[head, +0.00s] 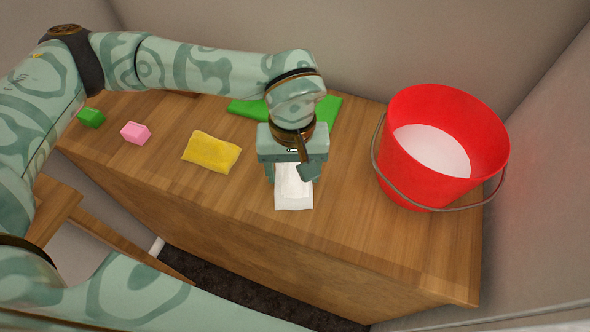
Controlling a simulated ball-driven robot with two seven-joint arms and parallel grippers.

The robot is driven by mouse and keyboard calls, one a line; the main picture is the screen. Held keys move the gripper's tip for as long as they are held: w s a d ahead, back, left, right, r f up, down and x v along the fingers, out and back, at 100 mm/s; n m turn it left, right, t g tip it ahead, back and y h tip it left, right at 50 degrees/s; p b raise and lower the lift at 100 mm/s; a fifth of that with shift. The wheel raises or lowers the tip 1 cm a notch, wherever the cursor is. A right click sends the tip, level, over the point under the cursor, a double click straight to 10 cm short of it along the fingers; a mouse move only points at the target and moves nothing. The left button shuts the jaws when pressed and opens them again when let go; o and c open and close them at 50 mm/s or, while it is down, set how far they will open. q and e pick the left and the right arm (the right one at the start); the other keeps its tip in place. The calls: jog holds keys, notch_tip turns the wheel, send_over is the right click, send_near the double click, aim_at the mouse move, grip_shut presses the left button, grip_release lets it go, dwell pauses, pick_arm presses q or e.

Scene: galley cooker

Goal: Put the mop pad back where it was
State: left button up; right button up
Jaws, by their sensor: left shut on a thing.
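A white, roughly rectangular pad (293,197), which looks like the mop pad, is at the middle of the wooden counter. My left gripper (292,173) reaches over from the left and is shut on the pad's far end. The fingers and wrist hide that end. I cannot tell whether the pad rests on the counter or is held just above it. My right gripper is out of view.
A red bucket (405,172) with a pale inside stands at the right. A flat green piece (330,108) lies behind my gripper, partly hidden. A yellow cloth (211,152), pink block (135,133) and green block (91,118) are at left. The wooden counter (240,195) has clear front space.

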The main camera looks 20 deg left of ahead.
pick_arm(q)
jog(key=shift+r, duration=0.1)
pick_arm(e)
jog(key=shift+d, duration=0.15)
pick_arm(q)
jog(key=o, duration=1)
jog(key=shift+c, duration=0.2)
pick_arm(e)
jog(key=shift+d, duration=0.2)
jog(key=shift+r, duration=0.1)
pick_arm(q)
notch_tip(320, 180, up, 12)
jog(key=p, duration=0.3)
jog(key=shift+w+a, duration=0.15)
jog(key=shift+w, duration=0.05)
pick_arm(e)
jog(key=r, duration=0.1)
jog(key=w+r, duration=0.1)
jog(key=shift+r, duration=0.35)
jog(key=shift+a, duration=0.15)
